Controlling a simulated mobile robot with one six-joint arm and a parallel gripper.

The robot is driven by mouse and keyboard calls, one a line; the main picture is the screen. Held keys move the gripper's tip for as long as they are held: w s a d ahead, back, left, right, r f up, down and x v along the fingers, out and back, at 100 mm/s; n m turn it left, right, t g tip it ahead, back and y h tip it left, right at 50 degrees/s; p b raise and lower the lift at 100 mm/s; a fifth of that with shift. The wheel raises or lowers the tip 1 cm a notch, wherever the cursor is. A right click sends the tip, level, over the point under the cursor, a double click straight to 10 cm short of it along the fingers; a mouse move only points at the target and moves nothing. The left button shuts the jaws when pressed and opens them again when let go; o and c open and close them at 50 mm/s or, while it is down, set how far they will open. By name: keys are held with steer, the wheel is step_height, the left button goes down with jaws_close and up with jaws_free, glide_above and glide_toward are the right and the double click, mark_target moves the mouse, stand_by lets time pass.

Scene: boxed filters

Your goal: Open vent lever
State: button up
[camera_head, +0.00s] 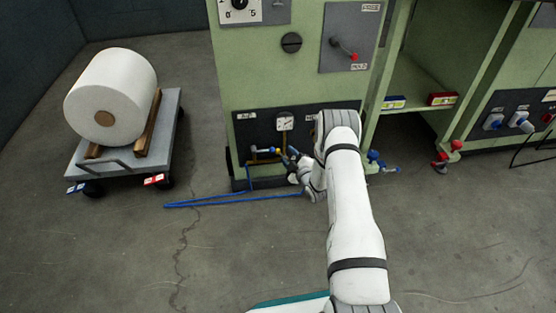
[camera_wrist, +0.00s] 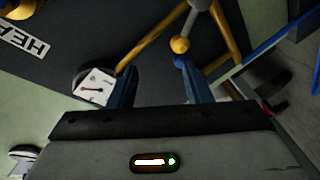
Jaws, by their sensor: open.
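The vent lever cannot be identified by a readable label. In the wrist view my gripper (camera_wrist: 160,74) is open, with two blue fingers apart. A yellow ball (camera_wrist: 180,45) on a grey rod and a small blue piece (camera_wrist: 180,61) lie ahead, nearer the right finger. I see no contact. A round gauge (camera_wrist: 96,86) is beside the left finger; it also shows in the head view (camera_head: 285,122). My arm hides part of the panel.
A red-knobbed lever (camera_head: 345,48) is on the upper panel. A cart (camera_head: 170,130) with a white roll (camera_head: 118,90) stands left. A blue hose (camera_head: 215,201) lies on the floor. Red-handled fittings (camera_head: 447,158) are at right.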

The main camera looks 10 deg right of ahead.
mark_target(279, 153)
steer(key=shift+n+t+y, duration=0.3)
steer(key=shift+t, duration=0.1)
steer(key=w+a+f+b, duration=0.1)
steer(key=w+f+b, duration=0.1)
steer(key=w, duration=0.1)
steer(key=w+a+f+b, duration=0.1)
steer(key=w+b, duration=0.1)
steer(key=shift+w+a+f, duration=0.1)
steer(key=shift+a+f, duration=0.25)
steer(key=shift+w+a+r, duration=0.1)
steer(key=shift+w, duration=0.25)
steer(key=shift+c, duration=0.6)
jaws_close()
